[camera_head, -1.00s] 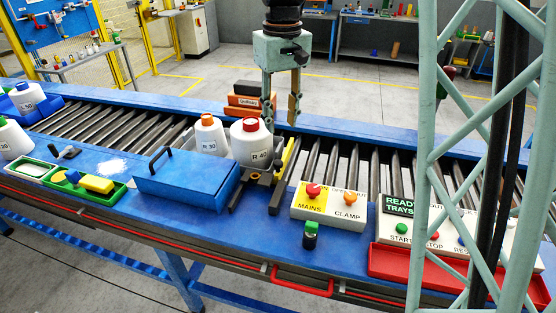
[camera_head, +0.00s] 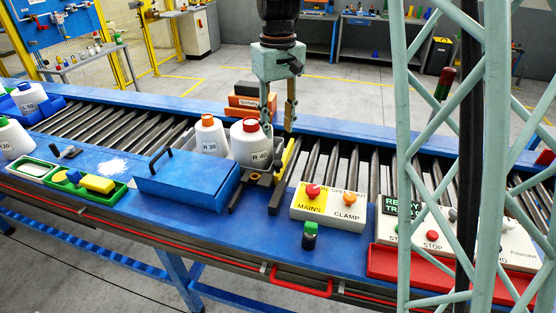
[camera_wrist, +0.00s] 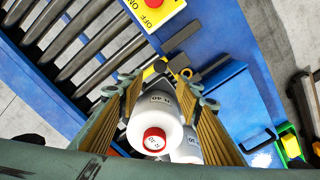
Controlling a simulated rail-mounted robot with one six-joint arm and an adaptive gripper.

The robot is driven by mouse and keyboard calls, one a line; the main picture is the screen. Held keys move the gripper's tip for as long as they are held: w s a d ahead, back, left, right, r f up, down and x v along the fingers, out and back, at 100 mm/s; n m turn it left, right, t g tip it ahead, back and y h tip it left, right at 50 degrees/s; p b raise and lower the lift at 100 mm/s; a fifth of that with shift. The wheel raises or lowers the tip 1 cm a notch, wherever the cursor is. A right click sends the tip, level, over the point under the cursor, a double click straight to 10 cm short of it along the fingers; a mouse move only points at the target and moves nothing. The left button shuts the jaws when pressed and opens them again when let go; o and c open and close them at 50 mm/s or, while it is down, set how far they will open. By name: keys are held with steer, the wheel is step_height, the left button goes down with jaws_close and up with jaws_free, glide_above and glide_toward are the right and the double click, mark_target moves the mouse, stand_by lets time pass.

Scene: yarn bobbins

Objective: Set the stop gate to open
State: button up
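A yellow upright lever (camera_head: 284,160) stands on a dark metal bracket (camera_head: 278,193) at the belt's front edge, just right of the bobbins; it looks like the stop gate's handle. In the wrist view a yellow and black part (camera_wrist: 152,70) shows beyond the bobbin, partly hidden. My gripper (camera_head: 278,126) is open and empty, pointing down above the red-capped white bobbin R 40 (camera_head: 249,143) and near the lever's top. In the wrist view my gripper's fingers (camera_wrist: 158,85) spread on both sides of bobbin R 40 (camera_wrist: 153,112). I see no contact.
Bobbin R 30 (camera_head: 208,136) stands left of R 40. A blue box (camera_head: 188,181) with a black handle lies in front. A mains and clamp panel (camera_head: 328,207) is to the right, with a green-topped knob (camera_head: 310,236) before it. Orange boxes (camera_head: 247,101) are behind.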

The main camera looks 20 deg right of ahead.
mark_target(278, 163)
steer(key=shift+f, duration=6.55)
jaws_close()
steer(key=shift+s+a, duration=0.1)
